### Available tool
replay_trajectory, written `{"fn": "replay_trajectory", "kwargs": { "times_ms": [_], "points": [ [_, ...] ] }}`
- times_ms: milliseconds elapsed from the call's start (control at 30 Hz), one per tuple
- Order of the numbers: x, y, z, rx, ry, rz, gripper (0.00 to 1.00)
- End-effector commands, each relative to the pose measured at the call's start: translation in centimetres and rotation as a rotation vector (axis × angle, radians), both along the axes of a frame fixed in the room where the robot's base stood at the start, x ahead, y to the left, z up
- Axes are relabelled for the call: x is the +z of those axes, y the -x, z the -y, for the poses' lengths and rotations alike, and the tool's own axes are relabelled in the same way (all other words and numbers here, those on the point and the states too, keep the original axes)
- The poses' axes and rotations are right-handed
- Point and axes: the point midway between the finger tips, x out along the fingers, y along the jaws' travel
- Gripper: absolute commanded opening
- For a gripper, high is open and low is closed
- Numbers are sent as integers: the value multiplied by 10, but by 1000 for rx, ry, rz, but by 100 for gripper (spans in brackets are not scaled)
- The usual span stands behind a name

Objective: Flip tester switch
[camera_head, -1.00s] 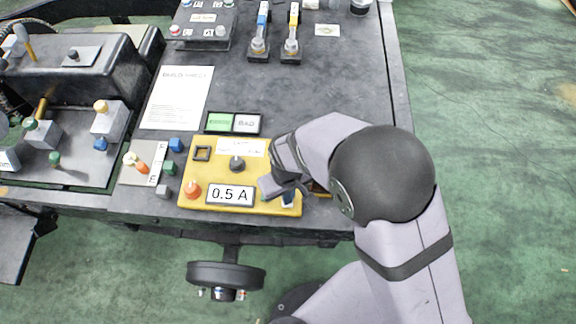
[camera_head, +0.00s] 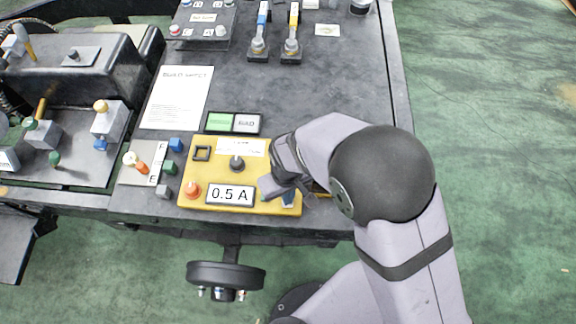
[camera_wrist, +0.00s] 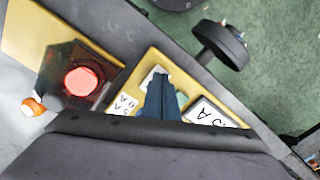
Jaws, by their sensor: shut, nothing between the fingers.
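The yellow tester (camera_head: 222,172) sits at the table's front edge, with a "0.5 A" label, an orange knob (camera_head: 193,189) and a black knob (camera_head: 237,163). A small blue piece (camera_head: 290,200), which looks like the switch lever, stands at its front right corner. My gripper (camera_head: 270,188) is shut and low over the tester's right end, close beside the blue piece. I cannot tell whether they touch. In the wrist view, a dark blue shape (camera_wrist: 163,95) stands before white labels; my gripper's body hides the area below it.
A green and white indicator plate (camera_head: 233,122) lies behind the tester, and a paper sheet (camera_head: 177,97) behind left. A block with small coloured parts (camera_head: 150,163) is to the left. The table's middle is clear. A red button (camera_wrist: 82,82) shows in the wrist view.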

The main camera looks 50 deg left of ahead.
Motion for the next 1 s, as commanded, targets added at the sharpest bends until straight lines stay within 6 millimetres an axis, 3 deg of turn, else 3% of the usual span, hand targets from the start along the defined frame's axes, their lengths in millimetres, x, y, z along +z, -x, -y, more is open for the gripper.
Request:
{"fn": "replay_trajectory", "kwargs": {
  "times_ms": [1000],
  "points": [
    [-14,0,0,0,0,0,0]
  ]
}}
